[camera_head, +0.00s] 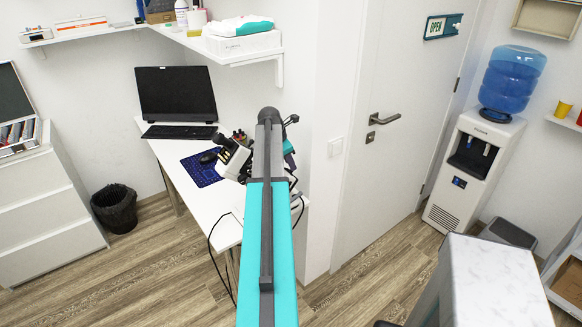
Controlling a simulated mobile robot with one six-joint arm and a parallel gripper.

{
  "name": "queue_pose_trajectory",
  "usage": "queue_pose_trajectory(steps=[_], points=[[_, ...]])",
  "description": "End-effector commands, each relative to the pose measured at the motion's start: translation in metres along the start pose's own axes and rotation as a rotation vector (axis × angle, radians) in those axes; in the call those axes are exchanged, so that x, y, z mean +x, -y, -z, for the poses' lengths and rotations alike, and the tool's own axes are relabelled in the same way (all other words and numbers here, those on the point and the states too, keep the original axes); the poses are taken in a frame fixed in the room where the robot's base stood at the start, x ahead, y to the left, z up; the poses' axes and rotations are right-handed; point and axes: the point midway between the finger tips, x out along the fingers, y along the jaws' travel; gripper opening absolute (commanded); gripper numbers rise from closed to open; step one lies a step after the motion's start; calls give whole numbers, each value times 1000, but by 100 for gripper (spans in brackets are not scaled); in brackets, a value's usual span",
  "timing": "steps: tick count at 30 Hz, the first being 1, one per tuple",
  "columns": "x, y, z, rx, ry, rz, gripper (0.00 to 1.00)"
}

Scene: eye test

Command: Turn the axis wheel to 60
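No axis wheel or number scale can be made out. A white and black device that looks like a microscope (234,160) stands on the white desk (222,232), partly hidden behind my arm. Small dark and teal parts show just right of my arm's far end; I cannot tell what they belong to. My teal and grey arm stretches from the bottom centre up over the desk. My gripper is not visible; the arm may hide it.
On the desk are a monitor (176,94), a keyboard (180,132), a mouse (209,157) and a blue mat (203,174). A shelf (216,57) hangs above. A black bin (116,209) stands left, a door (400,120) and water cooler (470,170) right. Wooden floor shows between.

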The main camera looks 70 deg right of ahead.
Motion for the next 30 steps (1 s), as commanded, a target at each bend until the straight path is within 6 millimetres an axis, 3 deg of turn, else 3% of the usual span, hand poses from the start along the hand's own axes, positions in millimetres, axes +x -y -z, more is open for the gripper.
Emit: queue_pose_trajectory(steps=[21,30], points=[[-87,1,0,-1,0,0,27],[-103,1,0,-1,0,2,27]])
